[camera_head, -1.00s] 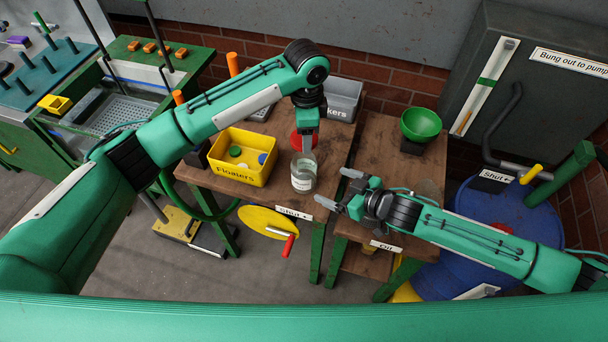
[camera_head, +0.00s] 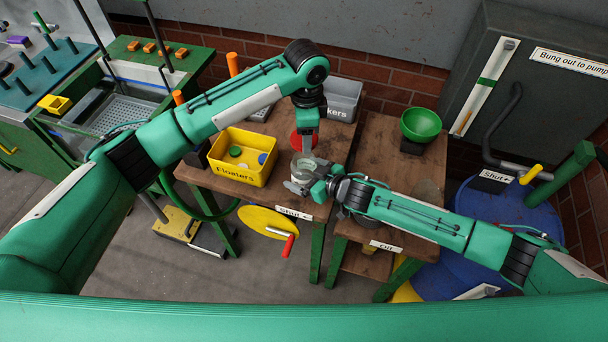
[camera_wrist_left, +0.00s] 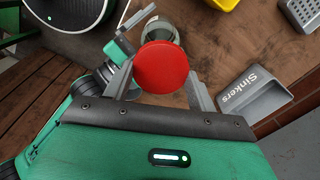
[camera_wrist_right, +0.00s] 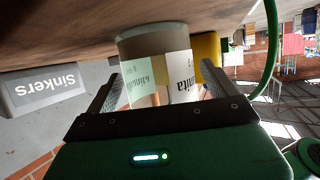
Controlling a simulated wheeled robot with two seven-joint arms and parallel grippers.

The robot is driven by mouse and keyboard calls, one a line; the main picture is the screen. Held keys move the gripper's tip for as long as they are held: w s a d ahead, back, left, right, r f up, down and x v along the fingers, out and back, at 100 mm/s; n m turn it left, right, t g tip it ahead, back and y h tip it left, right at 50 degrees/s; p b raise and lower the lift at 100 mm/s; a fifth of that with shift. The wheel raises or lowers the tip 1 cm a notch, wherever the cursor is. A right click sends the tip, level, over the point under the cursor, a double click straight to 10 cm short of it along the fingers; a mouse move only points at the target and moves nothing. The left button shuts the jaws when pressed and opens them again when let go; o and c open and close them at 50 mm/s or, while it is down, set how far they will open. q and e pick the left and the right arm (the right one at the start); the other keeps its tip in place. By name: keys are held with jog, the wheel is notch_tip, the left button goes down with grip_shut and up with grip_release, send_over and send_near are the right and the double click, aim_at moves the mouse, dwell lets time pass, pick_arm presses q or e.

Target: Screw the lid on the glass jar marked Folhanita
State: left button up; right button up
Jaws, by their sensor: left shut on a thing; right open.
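The red lid (camera_head: 301,142) is held by my left gripper (camera_head: 306,132), which is shut on it. In the left wrist view the lid (camera_wrist_left: 162,67) sits between the two fingers, top face showing. The glass jar (camera_head: 302,168) stands upright on the wooden bench just below the lid, partly hidden by my right gripper (camera_head: 305,178). In the right wrist view the jar (camera_wrist_right: 150,45) has a white label ending in "nita", seen tilted. My right gripper's open fingers (camera_wrist_right: 158,80) lie on either side of the jar, with gaps showing.
A yellow Floaters bin (camera_head: 240,174) with several lids stands left of the jar. A grey Sinkers bin (camera_head: 343,95) stands behind. A yellow disc with a red handle (camera_head: 268,222) is at the bench's front edge.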

jog(key=shift+w+a+f, duration=0.1)
jog(key=shift+a, duration=0.1)
jog(key=c, duration=1.5)
pick_arm(q)
send_near(304, 172)
jog(key=shift+w+d+f, duration=0.2)
jog(key=shift+w+f, duration=1.25)
jog(key=shift+f, duration=0.1)
jog(key=shift+f, duration=0.8)
jog(key=shift+f, duration=0.55)
